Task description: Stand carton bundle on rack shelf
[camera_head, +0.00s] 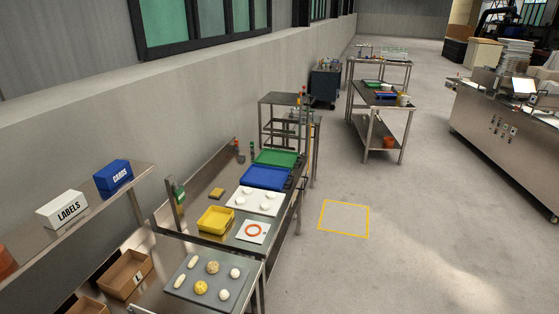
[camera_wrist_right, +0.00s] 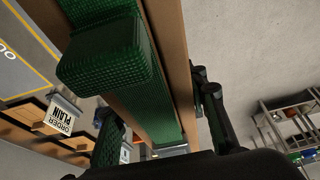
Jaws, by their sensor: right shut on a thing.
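In the right wrist view, a long bundle of brown board (camera_wrist_right: 172,40) with a dark green, mesh-textured band and block (camera_wrist_right: 105,55) runs close across the middle; I take it for the carton bundle. My right gripper (camera_wrist_right: 160,124) is shut on it, with a dark finger on either side. The bundle's far end is out of the picture. A metal rack (camera_wrist_right: 290,112) with things on its shelves shows at the right edge, apart from the bundle. Which shelf is the rack shelf I cannot tell. Neither gripper nor the bundle shows in the head view.
In the head view, a steel shelf (camera_head: 95,222) at left holds a white LABELS box (camera_head: 62,210) and a blue CARDS box (camera_head: 113,176). A workbench (camera_head: 215,176) carries trays and dough pieces. Floor around the yellow square (camera_head: 344,219) is clear. An ORDER PLAIN sign (camera_wrist_right: 60,117) shows in the wrist view.

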